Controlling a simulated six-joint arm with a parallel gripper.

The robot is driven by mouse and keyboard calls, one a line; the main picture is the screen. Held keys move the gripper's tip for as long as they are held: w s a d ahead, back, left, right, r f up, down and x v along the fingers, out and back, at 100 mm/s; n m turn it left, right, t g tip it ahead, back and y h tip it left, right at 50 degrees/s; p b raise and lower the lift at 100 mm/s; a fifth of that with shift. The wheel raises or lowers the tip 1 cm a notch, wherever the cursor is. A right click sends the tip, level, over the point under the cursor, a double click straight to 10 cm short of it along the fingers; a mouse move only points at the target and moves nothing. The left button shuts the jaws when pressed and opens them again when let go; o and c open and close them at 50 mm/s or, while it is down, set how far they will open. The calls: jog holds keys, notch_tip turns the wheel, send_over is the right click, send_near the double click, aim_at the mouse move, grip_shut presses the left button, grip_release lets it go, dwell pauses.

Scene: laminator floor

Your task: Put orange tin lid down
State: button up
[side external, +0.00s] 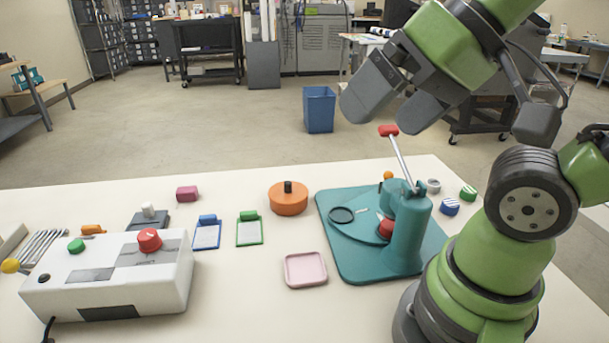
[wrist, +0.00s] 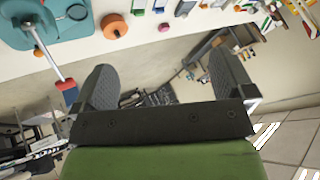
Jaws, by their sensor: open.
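The orange tin lid (side external: 288,202), a round orange piece with a dark knob on top, rests on the white table left of the teal press. It also shows in the wrist view (wrist: 114,26) near the top, with nothing gripping it. My gripper (side external: 385,114) is open and empty, high above the table's far edge, well above and right of the lid. In the wrist view my gripper (wrist: 162,65) has its two fingers spread wide with only floor and distant furniture between them.
The teal press (side external: 345,258) has an upright red-tipped lever (side external: 400,158) just below my gripper. A pink tray (side external: 305,270), blue clipboard (side external: 207,235), green clipboard (side external: 250,232) and white control box (side external: 110,280) stand on the table. Bare table surrounds the lid.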

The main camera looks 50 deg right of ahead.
jog(key=m+g+h, duration=0.3)
jog(key=g, duration=0.3)
send_over(288, 182)
jog(key=f, duration=2.2)
jog(key=shift+s+a, duration=0.25)
jog(key=shift+s, duration=0.1)
jog(key=f, duration=0.5)
jog(key=shift+w+d+f, duration=0.3)
jog(key=shift+w+f, duration=0.05)
jog(key=shift+c, duration=0.2)
